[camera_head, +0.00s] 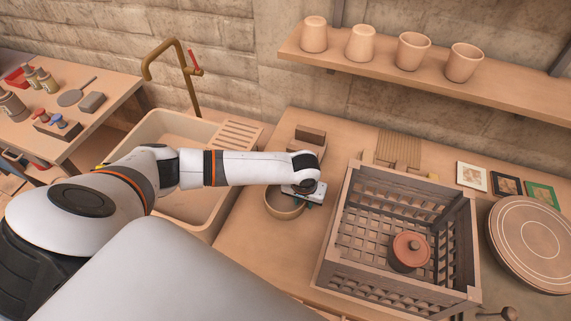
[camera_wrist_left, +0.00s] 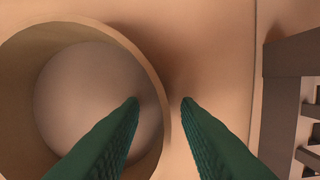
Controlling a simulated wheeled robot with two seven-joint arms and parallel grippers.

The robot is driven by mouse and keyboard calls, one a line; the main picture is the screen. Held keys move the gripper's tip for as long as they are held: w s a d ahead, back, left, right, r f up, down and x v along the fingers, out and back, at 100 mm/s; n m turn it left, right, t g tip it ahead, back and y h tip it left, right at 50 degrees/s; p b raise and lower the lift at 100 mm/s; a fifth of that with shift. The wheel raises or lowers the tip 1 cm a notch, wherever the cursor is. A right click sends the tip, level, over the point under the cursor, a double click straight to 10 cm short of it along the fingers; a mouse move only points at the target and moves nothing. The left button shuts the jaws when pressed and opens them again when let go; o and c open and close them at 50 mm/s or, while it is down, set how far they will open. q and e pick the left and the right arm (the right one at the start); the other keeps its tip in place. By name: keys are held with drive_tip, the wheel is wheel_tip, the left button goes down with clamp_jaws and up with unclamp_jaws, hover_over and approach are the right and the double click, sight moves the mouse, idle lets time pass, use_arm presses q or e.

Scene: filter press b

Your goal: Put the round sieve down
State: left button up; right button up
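The round sieve (camera_head: 284,206) is a shallow tan ring on the wooden worktop, between the sink and the crate. In the left wrist view the sieve (camera_wrist_left: 85,100) fills the left side, with a greyish round bottom inside its wall. My left gripper (camera_head: 304,190) is over the sieve's right side. In the wrist view its green fingers (camera_wrist_left: 161,101) are apart, one on the inner side of the rim and one outside it, with a visible gap to the wall. The arm hides part of the sieve in the head view. My right gripper is out of view.
A sink (camera_head: 166,121) with a brass tap lies left. A brown block (camera_head: 310,137) is behind. Round boards (camera_head: 530,240) lie far right. Worktop in front is clear.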

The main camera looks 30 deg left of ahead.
use_arm(q)
clamp_jaws()
drive_tip(key=shift+r, duration=0.1)
